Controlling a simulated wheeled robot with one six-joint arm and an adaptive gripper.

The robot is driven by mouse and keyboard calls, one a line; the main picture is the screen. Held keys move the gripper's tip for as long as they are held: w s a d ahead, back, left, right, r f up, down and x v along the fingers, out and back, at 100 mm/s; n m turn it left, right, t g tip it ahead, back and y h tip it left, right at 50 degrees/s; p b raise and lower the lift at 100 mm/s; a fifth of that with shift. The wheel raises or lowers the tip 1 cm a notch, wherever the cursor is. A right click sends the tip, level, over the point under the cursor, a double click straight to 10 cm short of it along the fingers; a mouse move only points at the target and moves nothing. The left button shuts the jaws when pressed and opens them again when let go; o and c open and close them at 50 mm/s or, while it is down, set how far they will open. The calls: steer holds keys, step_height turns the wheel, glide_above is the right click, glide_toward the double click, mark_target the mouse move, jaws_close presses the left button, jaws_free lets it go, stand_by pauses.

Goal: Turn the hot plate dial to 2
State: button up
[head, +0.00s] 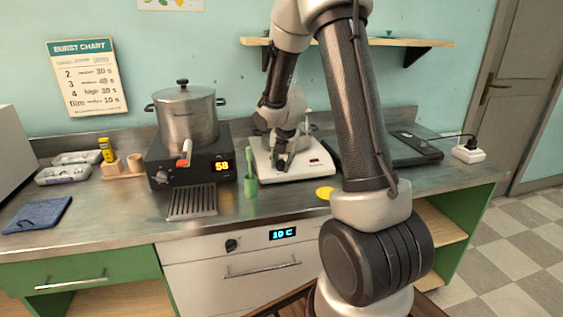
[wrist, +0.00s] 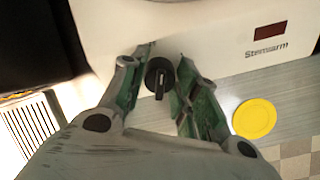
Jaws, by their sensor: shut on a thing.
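A white hot plate unit (head: 300,171) with a small dark red display sits on the counter; its corner also shows in the wrist view (wrist: 215,35). Its black round dial (wrist: 160,77) has a light line along a raised bar, which runs roughly up and down in that view. My gripper (wrist: 159,80) is shut on the dial, one green-padded finger on each side. In the head view my gripper (head: 283,160) reaches down at the unit's front, and the dial is hidden there. I cannot read any numbers around the dial.
A black unit (head: 190,165) with a steel pot (head: 187,118) and a display reading 58 stands to the left. A yellow disc (head: 324,193) lies in front of the white unit. A wall chart (head: 87,76) hangs behind.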

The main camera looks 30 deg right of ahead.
steer(key=m, duration=1.3)
steer(key=shift+s+d+m+t+y, duration=0.1)
steer(key=shift+s+m+t+y, duration=0.1)
steer(key=shift+m+t+y, duration=0.1)
steer(key=m, duration=0.5)
steer(key=shift+f+t, duration=0.1)
steer(key=shift+t, duration=0.2)
steer(key=shift+s+m, duration=0.1)
steer(key=shift+m, duration=2.2)
steer(key=o, duration=1)
